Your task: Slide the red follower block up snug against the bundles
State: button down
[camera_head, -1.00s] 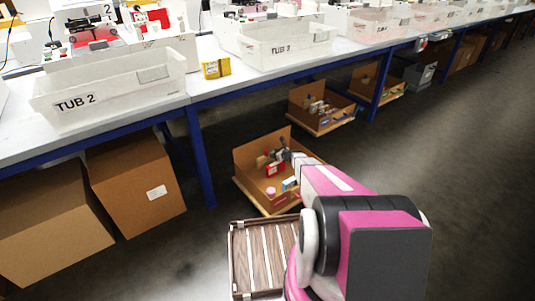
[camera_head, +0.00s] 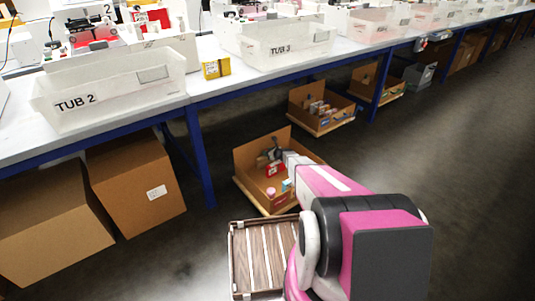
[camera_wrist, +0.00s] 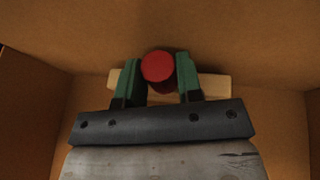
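In the wrist view, a red piece with a round top (camera_wrist: 158,66) stands between the two green fingers of my gripper (camera_wrist: 160,78). The fingers are apart, one on each side of it; whether they press on it cannot be told. A pale wooden-looking bar (camera_wrist: 215,84) lies crosswise behind the fingers. In the head view my gripper (camera_head: 272,152) is over the open cardboard carton (camera_head: 246,155) on the low support under the bench. A small red and white item (camera_head: 274,170) lies in that carton. No bundles can be made out, and no block shape is clear.
Carton walls (camera_wrist: 30,95) rise close on both sides of my gripper. A brown slatted tray (camera_head: 262,255) is in front of the carton. A blue bench leg (camera_head: 200,155) stands to the left, and a second carton (camera_head: 300,98) sits farther back. Dark floor is free at right.

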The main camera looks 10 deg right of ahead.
jog(key=s+d, duration=0.5)
jog(key=s, duration=0.5)
jog(key=s+d, duration=0.5)
jog(key=s, duration=0.5)
jog(key=shift+d, duration=0.25)
jog(key=c, duration=1.1)
grip_release()
jog(key=shift+o, duration=0.2)
jog(key=shift+r, duration=0.15)
jog(key=s+a+r, duration=0.4)
jog(key=a+r, duration=0.6)
jog(key=shift+s+a+r, duration=0.25)
jog(key=shift+a+r, duration=0.15)
